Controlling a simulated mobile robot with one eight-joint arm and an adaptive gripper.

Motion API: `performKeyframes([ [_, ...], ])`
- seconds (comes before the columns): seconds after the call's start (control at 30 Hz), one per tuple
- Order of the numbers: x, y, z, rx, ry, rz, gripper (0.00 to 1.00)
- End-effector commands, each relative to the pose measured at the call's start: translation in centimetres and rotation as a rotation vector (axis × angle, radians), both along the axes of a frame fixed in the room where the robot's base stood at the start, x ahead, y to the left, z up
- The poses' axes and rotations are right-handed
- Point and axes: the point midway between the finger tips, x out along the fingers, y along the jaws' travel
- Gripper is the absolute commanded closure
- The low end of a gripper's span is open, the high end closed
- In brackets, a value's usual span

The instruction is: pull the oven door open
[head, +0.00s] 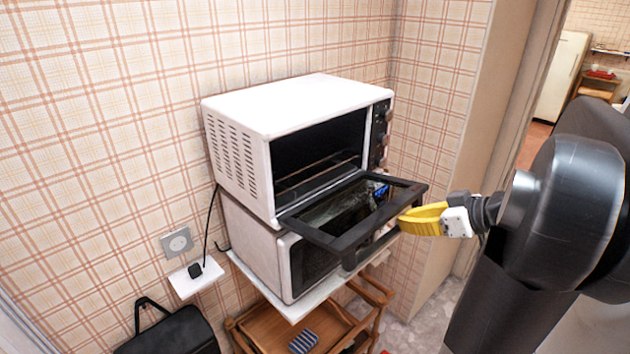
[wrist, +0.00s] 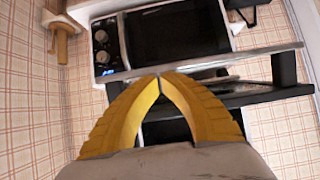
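The white oven (head: 265,115) sits on top of another white appliance against the plaid wall. Its dark-framed glass door (head: 345,215) is hinged down, standing out roughly level from the front, and the dark oven cavity shows behind it. My gripper (head: 404,222) has yellow fingers and is at the outer right corner of the lowered door, touching or very close to it. In the wrist view, the yellow fingertips (wrist: 157,77) meet at their tips, with a dark door bar (wrist: 255,93) just beyond them. I see nothing clearly held between them.
The lower appliance (head: 268,250) stands on a white shelf top over a wooden cart (head: 265,335). A wall socket (head: 177,242) and a black bag (head: 170,332) are at lower left. A wall corner and doorway are to the right, near my arm.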

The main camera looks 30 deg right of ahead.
Motion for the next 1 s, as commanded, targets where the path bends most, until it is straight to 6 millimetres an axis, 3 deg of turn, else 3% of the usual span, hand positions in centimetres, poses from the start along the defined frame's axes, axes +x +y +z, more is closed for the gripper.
performKeyframes([
  [0.3,0.0,0.0,-1.8,0.000,0.002,-0.001,1.00],
  [1.0,0.5,0.1,-1.3,0.000,0.002,0.001,1.00],
])
